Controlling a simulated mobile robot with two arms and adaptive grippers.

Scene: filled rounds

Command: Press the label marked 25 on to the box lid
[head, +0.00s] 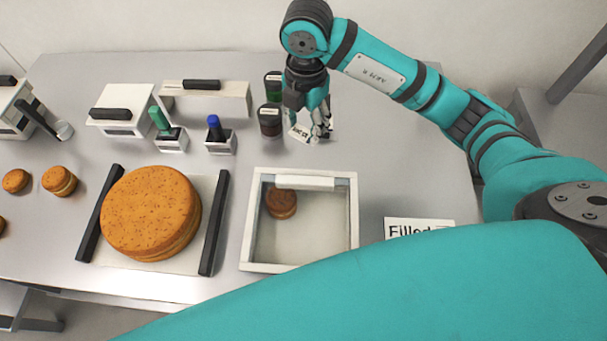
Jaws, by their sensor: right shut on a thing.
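My right gripper (316,133) points down near the back middle of the table, shut on a small white label (299,132). The label carries dark print too small to read, so I cannot tell whether it says 25. A pale, square-framed box (248,222) stands at the front middle, to the front of the gripper and apart from it. A white strip lies along its back edge and a brown round (281,203) shows inside. I cannot tell whether a clear lid covers it. My left gripper is not in view.
Two dark jars (270,121) stand just left of the gripper. Green and blue stoppered holders (221,141) are further left. A large orange-brown round cake (150,212) lies between black bars. A "Filled" sign (405,227) is right of the box. The table right of the gripper is clear.

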